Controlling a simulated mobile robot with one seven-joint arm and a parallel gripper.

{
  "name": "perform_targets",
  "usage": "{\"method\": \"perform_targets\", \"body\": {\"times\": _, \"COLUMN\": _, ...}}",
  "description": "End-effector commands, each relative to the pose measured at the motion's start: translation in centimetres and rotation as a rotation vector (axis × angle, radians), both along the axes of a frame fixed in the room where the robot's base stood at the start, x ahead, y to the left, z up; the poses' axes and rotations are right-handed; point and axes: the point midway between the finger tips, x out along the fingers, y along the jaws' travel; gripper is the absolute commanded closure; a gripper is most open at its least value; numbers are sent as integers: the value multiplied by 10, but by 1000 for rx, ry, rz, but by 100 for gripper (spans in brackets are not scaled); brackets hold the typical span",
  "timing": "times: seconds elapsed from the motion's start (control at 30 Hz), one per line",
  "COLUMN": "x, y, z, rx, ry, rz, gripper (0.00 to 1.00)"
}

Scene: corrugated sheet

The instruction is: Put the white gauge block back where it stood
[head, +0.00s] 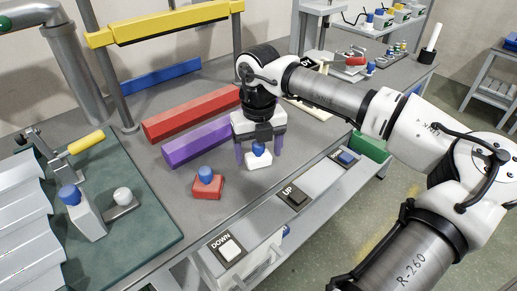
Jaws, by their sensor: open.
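The white gauge block (258,161), with a blue knob on top, is upright on the grey bench near its front edge. My gripper (259,149) is above it, pointing down, with its purple fingers open on either side of the block. I see gaps between the fingers and the block. I cannot tell exactly how low the fingertips are over the bench. The gripper body hides what lies just behind the knob.
A red block (207,187) with a blue knob stands to the left. Behind lie a purple bar (196,143) and a red bar (190,113). A green mat (140,240) holds a clamp and corrugated sheet. DOWN and UP buttons line the front edge.

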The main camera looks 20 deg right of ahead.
Motion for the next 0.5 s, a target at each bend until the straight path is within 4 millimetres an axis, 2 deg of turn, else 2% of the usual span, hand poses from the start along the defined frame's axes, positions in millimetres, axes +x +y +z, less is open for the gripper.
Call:
{"method": "perform_targets", "body": {"times": 0.23, "x": 1, "y": 0, "z": 11, "rx": -1, "ry": -2, "rz": -1, "gripper": 24}}
{"method": "perform_targets", "body": {"times": 0.5, "x": 1, "y": 0, "z": 67, "rx": -2, "ry": -3, "rz": -2, "gripper": 24}}
